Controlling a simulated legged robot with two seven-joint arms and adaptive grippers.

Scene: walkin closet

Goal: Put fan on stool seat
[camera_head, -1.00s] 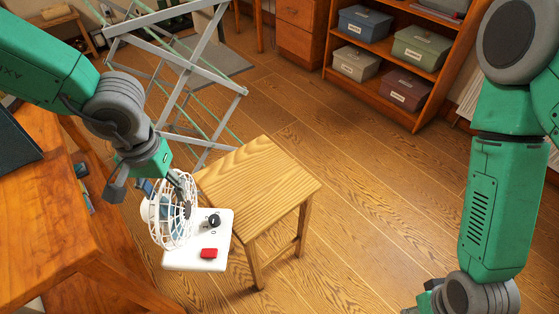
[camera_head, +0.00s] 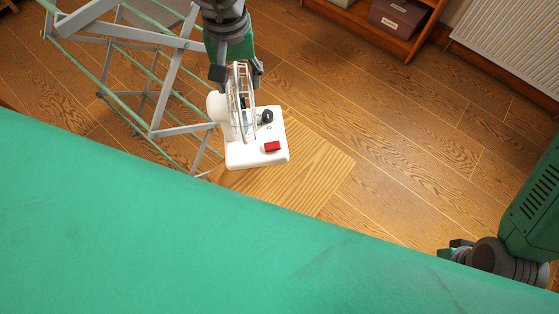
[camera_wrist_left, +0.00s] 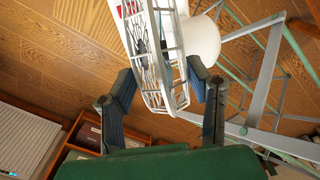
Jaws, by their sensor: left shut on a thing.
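The white fan (camera_head: 256,157) has a wire cage, a black knob and a red switch on its square base. My left gripper (camera_head: 237,80) is shut on the cage, and the fan hangs below it with the base roughly level. In the left wrist view the cage (camera_wrist_left: 160,60) sits between the two fingers (camera_wrist_left: 165,90). In the head view the fan base overlaps the far-left part of the wooden stool seat (camera_head: 305,165). I cannot tell whether they touch. My right gripper (camera_head: 450,249) is at the lower right, mostly hidden, away from the stool.
A metal folding drying rack (camera_head: 150,40) stands just left of the fan. A wooden shelf with boxes (camera_head: 396,18) is at the back, and a white radiator (camera_head: 510,45) at the far right. Floor right of the stool is clear.

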